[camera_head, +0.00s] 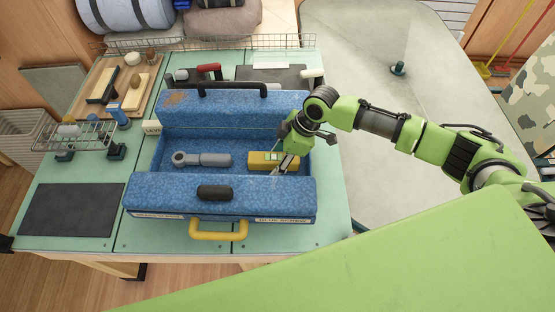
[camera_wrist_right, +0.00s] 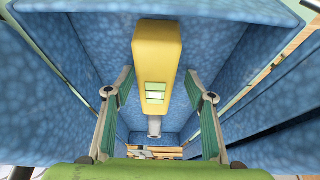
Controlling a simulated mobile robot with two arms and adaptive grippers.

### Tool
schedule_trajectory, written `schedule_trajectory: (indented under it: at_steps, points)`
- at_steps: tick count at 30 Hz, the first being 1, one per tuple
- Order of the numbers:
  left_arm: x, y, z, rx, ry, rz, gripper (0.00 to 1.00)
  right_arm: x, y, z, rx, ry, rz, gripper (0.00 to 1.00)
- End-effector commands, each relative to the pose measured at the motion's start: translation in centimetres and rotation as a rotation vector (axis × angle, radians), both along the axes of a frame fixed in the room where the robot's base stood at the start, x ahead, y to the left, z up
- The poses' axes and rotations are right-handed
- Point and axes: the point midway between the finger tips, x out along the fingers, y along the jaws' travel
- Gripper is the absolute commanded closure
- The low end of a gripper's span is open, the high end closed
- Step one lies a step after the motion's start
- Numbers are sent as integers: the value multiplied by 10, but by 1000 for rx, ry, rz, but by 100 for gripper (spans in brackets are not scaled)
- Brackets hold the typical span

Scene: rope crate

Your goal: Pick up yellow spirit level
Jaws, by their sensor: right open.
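The yellow spirit level (camera_head: 259,160) lies inside the blue toolbox (camera_head: 220,203), at the right end of its open compartment. Its green vial window shows in the right wrist view, where the level (camera_wrist_right: 157,55) lies lengthwise between my fingers. My right gripper (camera_head: 282,165) reaches down into the toolbox at the level's right end. In the right wrist view its two fingers (camera_wrist_right: 157,115) stand open on either side of the level, apart from it. The gripper partly hides the level's right end in the head view. My left gripper is not in view.
A grey tool (camera_head: 203,159) with a round end lies in the toolbox left of the level. The toolbox walls stand close around my gripper. A yellow handle (camera_head: 218,236) sticks out in front. A wire rack (camera_head: 75,135) and a wooden board (camera_head: 117,87) are at left.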

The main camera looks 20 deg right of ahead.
Motion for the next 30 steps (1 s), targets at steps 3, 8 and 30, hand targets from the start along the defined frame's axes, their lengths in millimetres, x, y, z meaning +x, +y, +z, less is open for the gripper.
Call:
schedule_trajectory:
  at_steps: [3, 8, 30]
  points:
    - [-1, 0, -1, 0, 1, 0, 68, 0, 0, 0, 0, 0, 0, 50]
    - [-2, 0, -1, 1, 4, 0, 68, 0, 0, 0, 0, 0, -1, 76]
    - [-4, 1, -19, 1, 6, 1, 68, 2, 0, 59, 2, -6, 0, 100]
